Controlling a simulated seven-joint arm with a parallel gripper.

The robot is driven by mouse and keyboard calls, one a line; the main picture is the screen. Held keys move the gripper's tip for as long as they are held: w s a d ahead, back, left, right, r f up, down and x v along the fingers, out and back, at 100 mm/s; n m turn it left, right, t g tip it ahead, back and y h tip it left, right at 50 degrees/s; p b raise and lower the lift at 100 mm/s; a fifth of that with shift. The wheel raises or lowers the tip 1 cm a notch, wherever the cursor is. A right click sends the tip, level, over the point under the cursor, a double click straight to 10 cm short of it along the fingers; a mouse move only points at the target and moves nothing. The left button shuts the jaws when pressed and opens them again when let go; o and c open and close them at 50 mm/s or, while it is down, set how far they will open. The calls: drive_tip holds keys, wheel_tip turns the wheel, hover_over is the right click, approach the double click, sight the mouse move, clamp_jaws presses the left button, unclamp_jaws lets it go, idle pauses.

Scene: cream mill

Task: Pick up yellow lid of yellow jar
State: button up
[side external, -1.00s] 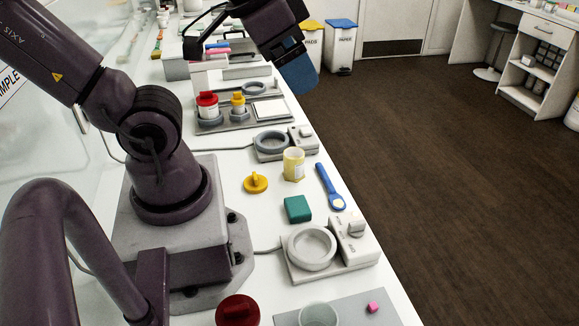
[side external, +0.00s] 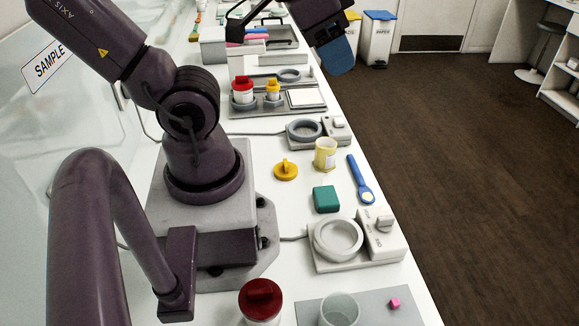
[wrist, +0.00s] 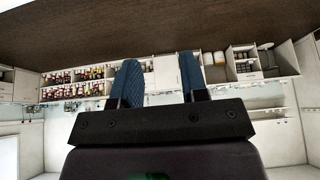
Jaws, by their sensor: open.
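The yellow lid (side external: 286,170) lies on the white bench with its raised grip upward, to the left of the yellow jar (side external: 326,155). The jar stands upright and apart from the lid, without a lid on it. My gripper (side external: 341,56) is high at the top of the side view, well beyond and above the lid and jar. In the wrist view my gripper (wrist: 160,76) has its two blue fingers apart with nothing between them. Neither lid nor jar shows in the wrist view.
A green block (side external: 326,199) and a blue spoon (side external: 361,180) lie near the jar. Round-welled devices stand before (side external: 381,241) and behind (side external: 335,130) it. A tray (side external: 308,98) farther back holds red-lidded (side external: 243,92) and yellow-lidded (side external: 273,92) jars. A red-lidded jar (side external: 260,300) is in front.

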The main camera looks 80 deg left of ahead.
drive_tip(key=a+f+n+g+y, duration=0.1)
drive_tip(key=a+f+n+g, duration=0.2)
drive_tip(key=a+f, duration=0.35)
drive_tip(key=m+g+h, duration=0.1)
drive_tip(key=m+g, duration=0.2)
drive_tip(key=m, duration=1.8)
hover_over(286, 160)
wheel_tip(286, 160, down, 14)
wheel_tip(286, 160, down, 7)
drive_tip(key=shift+s+r, duration=0.1)
drive_tip(key=shift+f, duration=0.55)
drive_tip(key=shift+f, duration=0.1)
